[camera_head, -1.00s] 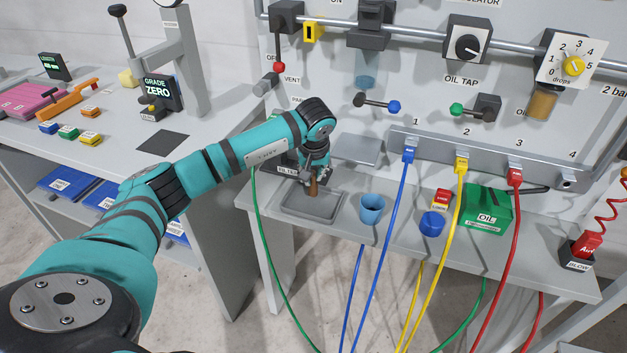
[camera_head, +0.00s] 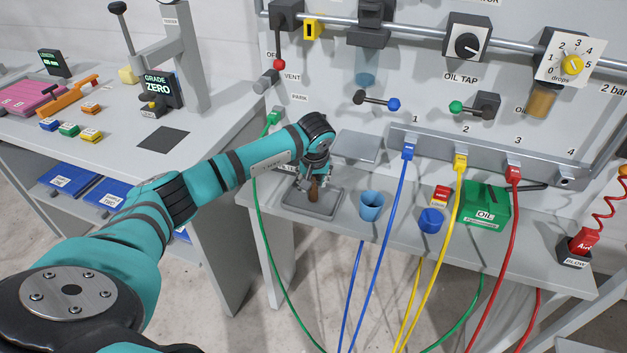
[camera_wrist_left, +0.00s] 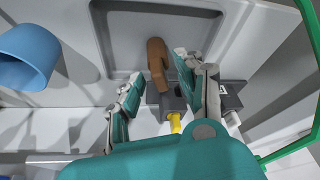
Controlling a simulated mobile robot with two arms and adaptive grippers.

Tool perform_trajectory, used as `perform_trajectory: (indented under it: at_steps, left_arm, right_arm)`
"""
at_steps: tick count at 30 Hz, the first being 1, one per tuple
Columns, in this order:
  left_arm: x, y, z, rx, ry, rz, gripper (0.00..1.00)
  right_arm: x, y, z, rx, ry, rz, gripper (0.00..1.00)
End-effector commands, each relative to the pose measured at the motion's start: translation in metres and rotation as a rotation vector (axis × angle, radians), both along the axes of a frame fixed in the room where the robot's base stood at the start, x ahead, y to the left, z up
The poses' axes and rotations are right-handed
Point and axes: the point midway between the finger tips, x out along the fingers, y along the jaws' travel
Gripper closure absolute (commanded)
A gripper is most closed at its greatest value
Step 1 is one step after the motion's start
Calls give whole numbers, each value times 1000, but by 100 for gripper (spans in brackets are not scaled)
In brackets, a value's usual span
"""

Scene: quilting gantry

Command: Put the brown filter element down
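The brown filter element (camera_head: 314,190) is at the shallow grey tray (camera_head: 327,213) on the bench. It also shows in the left wrist view (camera_wrist_left: 157,62), upright or slightly tilted over the tray floor; whether its lower end touches the floor is unclear. My left gripper (camera_head: 313,184) is low over the tray. In the left wrist view its fingers (camera_wrist_left: 155,78) stand apart on both sides of the element, with visible gaps, so it looks open around it. My right gripper is not in view.
A blue cup (camera_head: 371,206) stands right of the tray, with a blue container (camera_head: 431,220) and green oil box (camera_head: 483,209) farther right. A flat grey plate (camera_head: 358,147) lies behind. Blue, yellow, red and green hoses hang over the front.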

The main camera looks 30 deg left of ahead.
Motion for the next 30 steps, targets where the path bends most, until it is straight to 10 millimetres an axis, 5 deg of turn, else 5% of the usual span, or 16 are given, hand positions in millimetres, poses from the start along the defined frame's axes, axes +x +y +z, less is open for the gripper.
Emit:
perform_trajectory:
  at_steps: [10, 22, 30]
  left_arm:
    - [-2, -2, 13, 1, -3, -1, 63]
    - [-25, -18, 90, 2, -5, -2, 63]
    - [-33, -24, 115, 1, -1, 0, 63]
  right_arm:
    - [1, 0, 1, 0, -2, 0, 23]
    - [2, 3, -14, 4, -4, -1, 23]
    - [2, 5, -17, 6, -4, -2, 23]
